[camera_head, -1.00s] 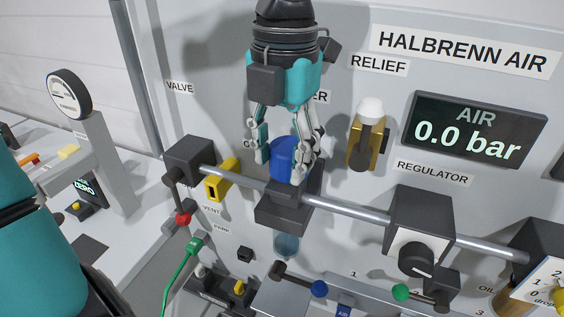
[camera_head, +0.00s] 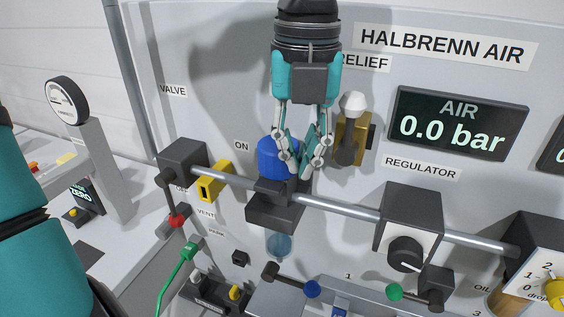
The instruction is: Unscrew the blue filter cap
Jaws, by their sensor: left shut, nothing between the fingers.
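The blue filter cap (camera_head: 269,157) stands upright on the dark filter block (camera_head: 268,213) on the metal pipe. A clear bowl (camera_head: 279,245) hangs under the block. My left gripper (camera_head: 302,171) points down, with its fingers shut and nothing between them. The fingers are in front of the cap's right side and hide part of it. I cannot tell whether they touch the cap. My right gripper is not in view.
The air display (camera_head: 456,128) reads 0.0 bar. A brass relief valve (camera_head: 348,145) is just right of the gripper. A yellow handle (camera_head: 213,181) is left of the cap. The regulator block (camera_head: 409,218) sits further right on the pipe.

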